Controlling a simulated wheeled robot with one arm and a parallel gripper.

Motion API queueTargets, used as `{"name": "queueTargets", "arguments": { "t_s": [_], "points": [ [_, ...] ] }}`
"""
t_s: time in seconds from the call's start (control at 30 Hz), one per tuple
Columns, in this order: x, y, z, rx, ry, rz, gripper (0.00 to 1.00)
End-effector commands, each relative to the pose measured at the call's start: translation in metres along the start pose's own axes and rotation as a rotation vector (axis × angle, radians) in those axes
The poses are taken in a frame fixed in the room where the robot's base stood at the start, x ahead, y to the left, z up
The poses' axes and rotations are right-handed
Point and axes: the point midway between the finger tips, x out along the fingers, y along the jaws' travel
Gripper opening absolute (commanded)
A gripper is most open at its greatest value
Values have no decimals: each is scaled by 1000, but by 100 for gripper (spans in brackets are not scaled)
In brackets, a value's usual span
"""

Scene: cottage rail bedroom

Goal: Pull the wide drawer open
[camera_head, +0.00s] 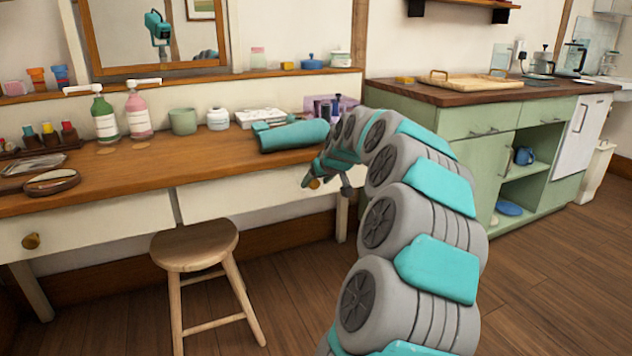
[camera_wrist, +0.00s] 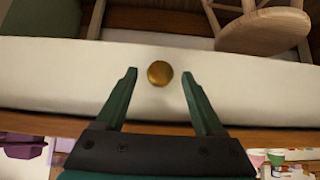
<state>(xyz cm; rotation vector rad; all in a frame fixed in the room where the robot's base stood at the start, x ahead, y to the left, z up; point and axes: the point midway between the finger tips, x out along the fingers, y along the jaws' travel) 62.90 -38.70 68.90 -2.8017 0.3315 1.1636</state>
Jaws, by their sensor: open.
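The wooden dressing table has two cream drawer fronts in the head view, a left one (camera_head: 100,219) and a right one (camera_head: 250,194). Both look closed. The left drawer has a brass knob (camera_head: 31,241). My gripper (camera_head: 312,176) is at the right drawer's knob, partly hidden by my own arm. In the wrist view, the cream drawer front (camera_wrist: 60,75) runs across the picture and a round brass knob (camera_wrist: 160,73) lies between the tips of my gripper (camera_wrist: 159,78). The fingers are open, with a gap on both sides of the knob.
A round wooden stool (camera_head: 194,245) stands in front of the table, below the drawers; it also shows in the wrist view (camera_wrist: 262,30). Bottles (camera_head: 138,110) and small jars stand on the tabletop. A green cabinet (camera_head: 470,150) is at the right. Floor is clear between stool and cabinet.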

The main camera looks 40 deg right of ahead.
Motion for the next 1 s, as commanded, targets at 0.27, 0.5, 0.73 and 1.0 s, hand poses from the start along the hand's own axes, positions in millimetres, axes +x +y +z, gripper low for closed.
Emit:
{"name": "queueTargets", "arguments": {
  "t_s": [0.27, 0.5, 0.73, 1.0],
  "points": [
    [7, 0, -1, 0, 2, 0, 70],
    [7, 0, 0, 0, 2, 0, 51],
    [7, 0, 0, 0, 2, 0, 25],
    [7, 0, 0, 0, 2, 0, 0]
  ]
}}
